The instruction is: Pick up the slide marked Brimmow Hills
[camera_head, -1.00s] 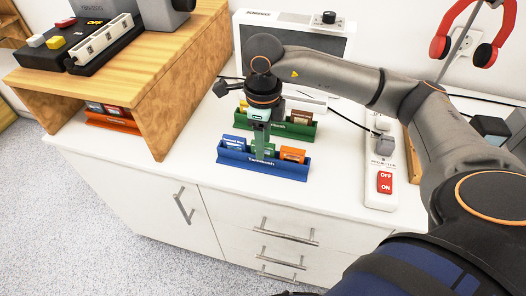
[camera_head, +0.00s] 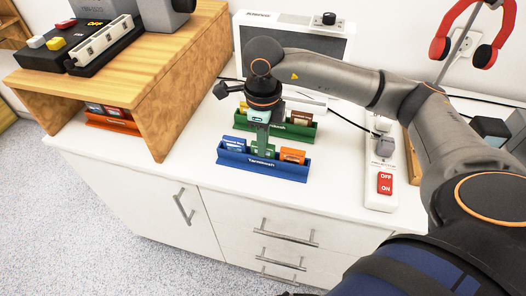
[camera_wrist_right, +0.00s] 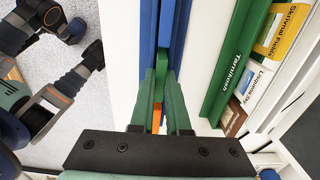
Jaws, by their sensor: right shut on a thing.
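A blue rack (camera_head: 235,164) stands on the white cabinet top and holds slides. A white and blue slide (camera_head: 233,143) is at its left, a green slide (camera_head: 264,151) in the middle and an orange slide (camera_head: 293,156) at its right. The slide labels are too small to read in the head view. My right gripper (camera_head: 263,143) points down into the rack and is shut on the green slide, which stands in the rack. In the right wrist view the fingers (camera_wrist_right: 161,108) close around its green edge (camera_wrist_right: 161,66). My left gripper is not in view.
A green rack (camera_head: 309,130) with slides stands close behind the blue one; a slide there reads Skrimmal Fields (camera_wrist_right: 285,30). A wooden shelf (camera_head: 190,85) is at left, a white switch strip (camera_head: 381,200) at right. The counter front is clear.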

